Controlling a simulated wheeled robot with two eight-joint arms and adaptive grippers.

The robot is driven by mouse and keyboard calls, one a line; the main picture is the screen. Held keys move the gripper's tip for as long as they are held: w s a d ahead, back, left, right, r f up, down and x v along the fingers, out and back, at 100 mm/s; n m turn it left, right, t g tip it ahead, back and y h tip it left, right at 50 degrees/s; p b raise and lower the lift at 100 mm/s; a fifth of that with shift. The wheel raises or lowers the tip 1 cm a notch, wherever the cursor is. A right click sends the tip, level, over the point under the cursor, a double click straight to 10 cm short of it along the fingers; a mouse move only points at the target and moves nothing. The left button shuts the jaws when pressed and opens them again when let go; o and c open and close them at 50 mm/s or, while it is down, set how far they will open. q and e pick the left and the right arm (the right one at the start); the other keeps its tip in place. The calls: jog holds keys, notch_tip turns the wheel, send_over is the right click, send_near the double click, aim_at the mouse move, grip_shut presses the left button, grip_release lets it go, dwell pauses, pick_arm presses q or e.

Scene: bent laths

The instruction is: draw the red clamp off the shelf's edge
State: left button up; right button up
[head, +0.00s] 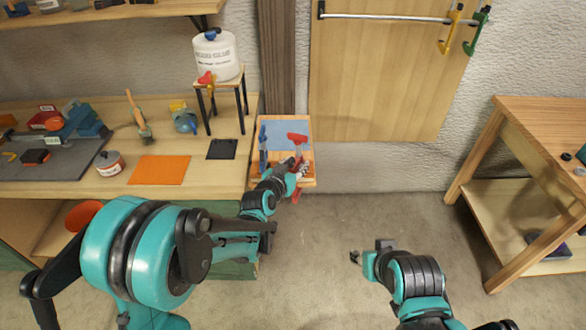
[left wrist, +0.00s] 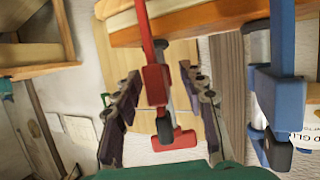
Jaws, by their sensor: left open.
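The red clamp (head: 297,137) sits on the front edge of the small shelf (head: 309,183) in the head view, partly hidden by my left gripper (head: 297,170). In the left wrist view the red clamp (left wrist: 156,86) hangs at the orange shelf edge (left wrist: 205,18), its bar upright in the picture and its red handle low down. My left gripper (left wrist: 160,85) is open, with one finger on each side of the clamp and gaps showing. My right gripper (head: 355,257) is over the floor, away from the shelf; its jaws are too small to judge.
A blue clamp (head: 263,148) is on the same shelf, left of the red one; it also shows in the left wrist view (left wrist: 278,92). A workbench (head: 110,181) with tools and a white jug (head: 215,55) on a stand is at left. The floor (head: 330,230) in front is clear.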

pick_arm(q)
grip_shut()
jog(key=s+a, duration=0.3)
jog(key=s, duration=0.6)
jog(key=shift+s+a, duration=0.15)
jog(key=shift+a, duration=0.2)
dwell(1.0)
jog(key=shift+r, duration=0.1)
